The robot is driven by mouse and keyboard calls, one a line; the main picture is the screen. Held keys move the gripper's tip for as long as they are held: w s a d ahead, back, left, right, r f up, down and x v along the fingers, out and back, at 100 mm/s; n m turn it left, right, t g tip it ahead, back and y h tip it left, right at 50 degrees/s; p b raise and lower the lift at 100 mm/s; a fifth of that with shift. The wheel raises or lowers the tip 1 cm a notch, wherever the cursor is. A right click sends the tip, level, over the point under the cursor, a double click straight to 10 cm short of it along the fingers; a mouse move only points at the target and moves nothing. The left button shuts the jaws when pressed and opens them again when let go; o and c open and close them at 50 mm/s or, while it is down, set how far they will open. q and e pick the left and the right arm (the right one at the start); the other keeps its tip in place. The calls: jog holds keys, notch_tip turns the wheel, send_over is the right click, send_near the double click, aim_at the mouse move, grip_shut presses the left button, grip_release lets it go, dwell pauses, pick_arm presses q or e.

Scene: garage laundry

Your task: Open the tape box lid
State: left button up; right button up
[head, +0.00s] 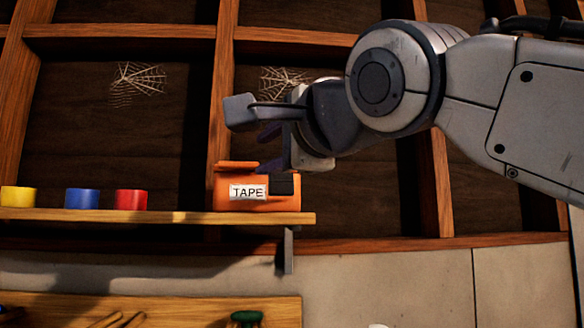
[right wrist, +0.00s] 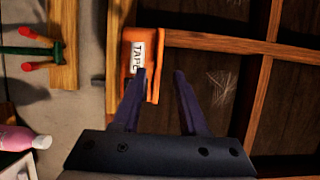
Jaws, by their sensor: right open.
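The orange tape box (head: 224,190) stands at the right end of a wooden wall shelf, with a white TAPE label on its front. A raised orange part shows at its top left and a dark part at its top right; I cannot tell how far the lid is open. My right gripper (head: 268,148) is open and empty, just above and to the right of the box. In the right wrist view the box (right wrist: 130,38) lies ahead, with the left finger of the gripper (right wrist: 160,72) overlapping it in the picture. Contact is unclear. My left gripper is out of view.
Yellow (head: 18,197), blue (head: 82,199) and red (head: 131,200) tape rolls stand on the shelf (head: 180,216) left of the box. Wall studs frame the back, with cobwebs. A lower board with tools (head: 180,312) hangs below. A pink bottle (right wrist: 15,138) shows in the wrist view.

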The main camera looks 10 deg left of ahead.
aim_at(240, 165)
jog(key=p+x, duration=0.5)
jog(key=x, duration=0.4)
jog(key=shift+w+a+r, duration=0.1)
jog(key=shift+a, duration=0.35)
jog(key=shift+w+a+p, duration=0.2)
jog(key=shift+w+p, duration=0.05)
jog(key=shift+p, duration=0.1)
grip_shut()
dwell(0.6)
